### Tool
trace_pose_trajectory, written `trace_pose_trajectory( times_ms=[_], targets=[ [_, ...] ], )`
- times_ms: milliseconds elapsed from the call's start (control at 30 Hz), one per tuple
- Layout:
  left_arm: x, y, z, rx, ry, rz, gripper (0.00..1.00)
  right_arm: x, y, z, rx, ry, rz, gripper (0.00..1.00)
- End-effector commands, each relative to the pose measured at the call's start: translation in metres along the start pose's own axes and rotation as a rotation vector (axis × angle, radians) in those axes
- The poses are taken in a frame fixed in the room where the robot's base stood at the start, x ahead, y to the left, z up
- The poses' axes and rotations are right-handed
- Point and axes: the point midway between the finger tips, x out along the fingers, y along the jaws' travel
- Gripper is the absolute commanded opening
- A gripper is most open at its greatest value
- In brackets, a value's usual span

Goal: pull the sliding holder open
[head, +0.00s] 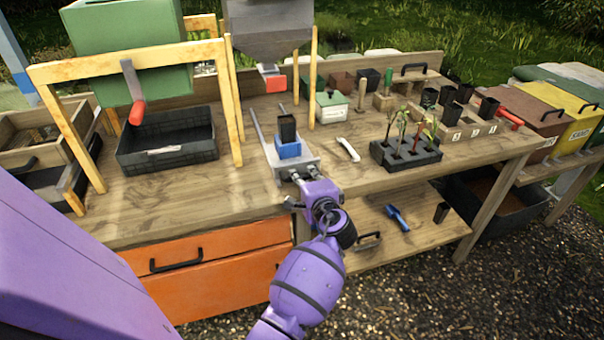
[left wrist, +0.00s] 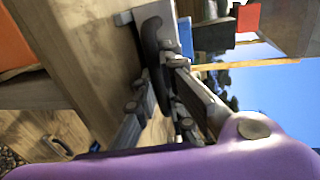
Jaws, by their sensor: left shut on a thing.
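The sliding holder (head: 305,163) is a grey plate on two metal rails on the bench, below the grey hopper. A blue block (head: 288,149) on it holds a black pot (head: 287,127) upright. My left gripper (head: 296,179) is at the holder's front edge. In the left wrist view, my left gripper (left wrist: 158,80) is shut on the holder's black handle (left wrist: 153,38), with a finger on either side. The blue block (left wrist: 186,35) shows just beyond. In the head view the gripper mostly hides the handle. My right gripper is not in view.
The grey hopper (head: 268,30) hangs above the rails' far end. A white tool (head: 348,149) and a dark seedling tray (head: 405,153) lie to the right. A black tray (head: 167,140) under a wooden frame (head: 232,95) stands left. Orange drawers (head: 215,285) are below the bench.

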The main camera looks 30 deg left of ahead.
Motion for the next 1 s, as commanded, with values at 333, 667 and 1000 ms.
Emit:
trace_pose_trajectory(
  times_ms=[333, 667, 1000],
  targets=[
    [-0.001, 0.0, 0.0, 0.001, -0.001, 0.0, 0.0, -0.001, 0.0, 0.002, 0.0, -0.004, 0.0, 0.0],
    [-0.001, 0.0, 0.0, 0.0, 0.0, 0.0, 0.18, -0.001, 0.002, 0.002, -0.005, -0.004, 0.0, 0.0],
    [-0.033, 0.002, 0.0, -0.003, 0.001, 0.003, 0.18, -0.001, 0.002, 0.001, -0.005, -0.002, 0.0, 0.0]
  ],
)
